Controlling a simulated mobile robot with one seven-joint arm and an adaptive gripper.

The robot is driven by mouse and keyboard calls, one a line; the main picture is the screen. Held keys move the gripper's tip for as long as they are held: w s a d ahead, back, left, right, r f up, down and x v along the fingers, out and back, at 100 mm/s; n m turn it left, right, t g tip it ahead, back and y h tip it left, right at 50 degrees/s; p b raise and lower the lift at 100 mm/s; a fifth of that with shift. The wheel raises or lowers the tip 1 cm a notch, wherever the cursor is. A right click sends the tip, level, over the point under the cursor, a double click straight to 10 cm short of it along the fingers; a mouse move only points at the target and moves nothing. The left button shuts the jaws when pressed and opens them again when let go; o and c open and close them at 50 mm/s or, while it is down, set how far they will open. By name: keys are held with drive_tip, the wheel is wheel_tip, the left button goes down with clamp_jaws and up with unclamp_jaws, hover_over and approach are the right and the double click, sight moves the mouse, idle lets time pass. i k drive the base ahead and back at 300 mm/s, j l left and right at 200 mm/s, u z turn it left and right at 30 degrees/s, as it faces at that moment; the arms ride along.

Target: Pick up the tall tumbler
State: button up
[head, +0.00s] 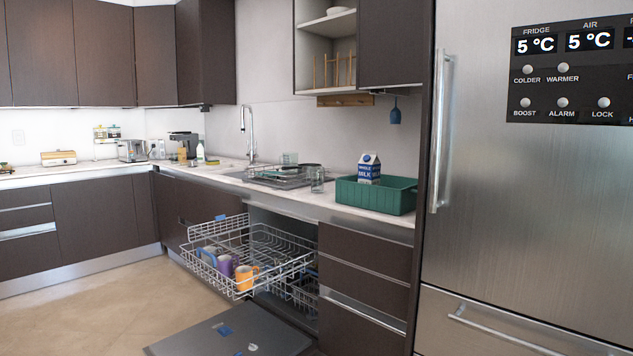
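A tall clear glass (317,180) stands upright on the counter, between the dish drying area and the green bin; it looks like the tall tumbler. Its see-through wall makes its edges faint. My gripper does not show in the head view, so I cannot see its place or whether it holds anything.
A dish rack (277,178) with dishes is left of the glass. A green bin (398,195) with a milk carton (369,168) is right. Below, the dishwasher's upper rack (285,240), holding mugs, and its door (225,338) stick out over the floor. The fridge (530,220) stands right.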

sight(318, 173)
drive_tip(key=i+j, duration=0.1)
drive_tip(key=i, duration=0.4)
drive_tip(key=i+j, duration=0.1)
drive_tip(key=i, duration=0.4)
drive_tip(key=i+j+z, duration=0.1)
drive_tip(key=i, duration=0.35)
drive_tip(key=i+j, duration=0.1)
drive_tip(key=i, duration=0.4)
drive_tip(key=i+j+z, duration=0.1)
drive_tip(key=i, duration=0.4)
drive_tip(key=i+j, duration=0.2)
drive_tip(key=i, duration=0.25)
